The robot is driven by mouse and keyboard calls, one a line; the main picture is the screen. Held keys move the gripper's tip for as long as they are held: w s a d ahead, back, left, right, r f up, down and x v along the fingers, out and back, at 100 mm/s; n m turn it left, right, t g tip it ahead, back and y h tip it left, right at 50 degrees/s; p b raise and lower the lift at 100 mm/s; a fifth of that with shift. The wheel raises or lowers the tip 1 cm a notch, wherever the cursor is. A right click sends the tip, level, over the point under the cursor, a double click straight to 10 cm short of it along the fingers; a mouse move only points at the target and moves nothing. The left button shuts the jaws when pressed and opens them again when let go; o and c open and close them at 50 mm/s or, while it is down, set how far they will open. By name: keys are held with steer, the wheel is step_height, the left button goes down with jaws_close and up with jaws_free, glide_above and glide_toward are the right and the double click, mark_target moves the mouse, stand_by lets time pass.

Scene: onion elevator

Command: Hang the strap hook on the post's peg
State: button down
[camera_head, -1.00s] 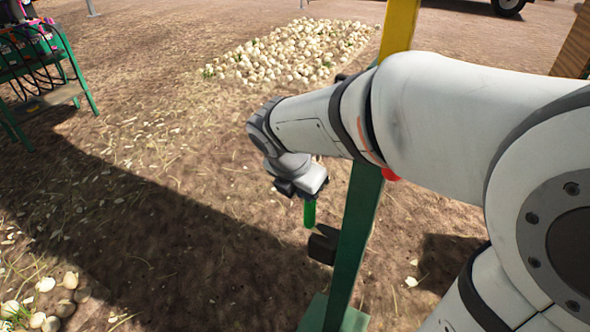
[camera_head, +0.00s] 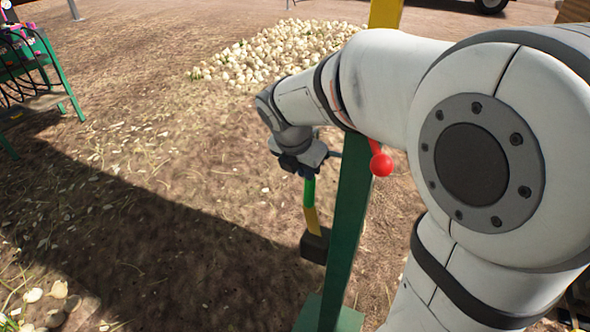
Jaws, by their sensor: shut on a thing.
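My gripper (camera_head: 306,172) is at the left of the green post (camera_head: 345,235), fingers pointing down. It is shut on a narrow green and yellow strap piece (camera_head: 310,205), which I take for the strap hook. The piece hangs down from the fingers. The hook's shape is too small to make out. A dark block (camera_head: 315,246) sits at the strap's lower end, beside the post; I cannot tell which of them it is joined to. A short dark bar (camera_head: 335,154) shows between my gripper and the post, perhaps the peg. My arm covers the upper post.
A red ball-tipped lever (camera_head: 381,164) sticks out at the post's right. The post's yellow top (camera_head: 385,13) shows above my arm. A heap of onions (camera_head: 270,52) lies behind, and a green stand (camera_head: 45,75) is far left. The ground left of the post is open.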

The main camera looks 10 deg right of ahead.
steer(key=shift+w+d, duration=0.65)
steer(key=shift+w, duration=0.25)
steer(key=shift+f+b, duration=1)
steer(key=shift+f, duration=0.9)
